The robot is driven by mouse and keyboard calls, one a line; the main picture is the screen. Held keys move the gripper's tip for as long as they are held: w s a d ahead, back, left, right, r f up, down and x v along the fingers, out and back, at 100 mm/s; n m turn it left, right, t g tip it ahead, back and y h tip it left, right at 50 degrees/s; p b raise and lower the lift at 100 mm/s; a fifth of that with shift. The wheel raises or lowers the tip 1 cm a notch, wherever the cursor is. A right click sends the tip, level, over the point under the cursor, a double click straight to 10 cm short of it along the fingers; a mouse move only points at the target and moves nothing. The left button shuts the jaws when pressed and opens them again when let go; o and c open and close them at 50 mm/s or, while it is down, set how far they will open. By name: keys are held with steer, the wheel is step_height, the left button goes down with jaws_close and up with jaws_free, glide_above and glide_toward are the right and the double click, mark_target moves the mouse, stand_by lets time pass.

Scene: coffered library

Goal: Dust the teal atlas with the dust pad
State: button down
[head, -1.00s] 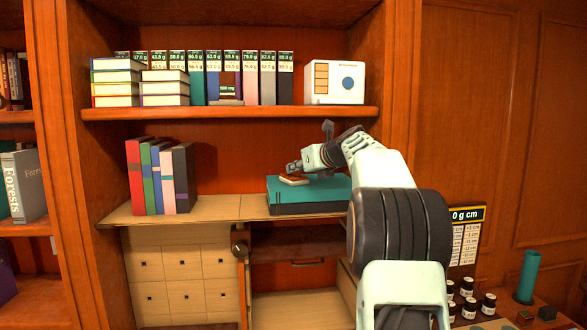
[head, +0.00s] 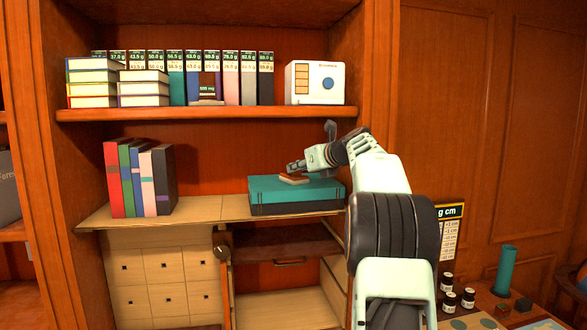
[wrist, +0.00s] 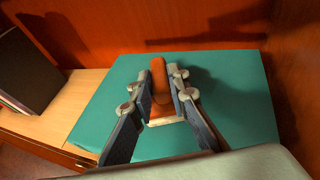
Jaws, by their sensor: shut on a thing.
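The teal atlas (head: 270,190) lies flat on the wooden shelf, and its cover fills much of the wrist view (wrist: 232,100). My gripper (head: 294,169) is over the atlas cover. In the wrist view my gripper (wrist: 166,92) is shut on the brown handle of the dust pad (wrist: 158,72). The fingers hide part of the pad.
Several upright books (head: 140,178) stand on the same shelf to the left, with bare shelf (head: 207,208) between them and the atlas. Above is a shelf (head: 200,113) with binders and a white box (head: 315,83). The cabinet's back wall is close behind the atlas.

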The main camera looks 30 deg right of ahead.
steer(key=shift+s+d, duration=0.3)
steer(key=shift+d, duration=0.7)
steer(key=shift+s+d, duration=0.25)
steer(key=shift+d, duration=0.8)
steer(key=shift+s+d, duration=0.3)
steer(key=shift+d, duration=0.7)
steer(key=shift+w+a+r, duration=0.1)
steer(key=shift+w+a, duration=0.15)
steer(key=shift+a, duration=0.45)
steer(key=shift+w+a+r, duration=0.1)
steer(key=shift+w+a, duration=0.1)
steer(key=shift+a, duration=0.5)
steer(key=shift+w+a+f, duration=0.1)
steer(key=shift+w+a, duration=0.2)
steer(key=shift+a, duration=0.85)
steer(key=shift+w+a+f, duration=0.15)
steer(key=shift+w+a, duration=0.15)
steer(key=shift+a, duration=0.9)
steer(key=shift+w+a+f, duration=0.1)
steer(key=shift+w+a, duration=0.2)
steer(key=shift+a, duration=0.85)
steer(key=shift+w+a, duration=0.2)
steer(key=shift+a, duration=0.55)
steer(key=shift+w+a, duration=0.2)
steer(key=shift+a, duration=0.55)
steer(key=shift+r, duration=0.1)
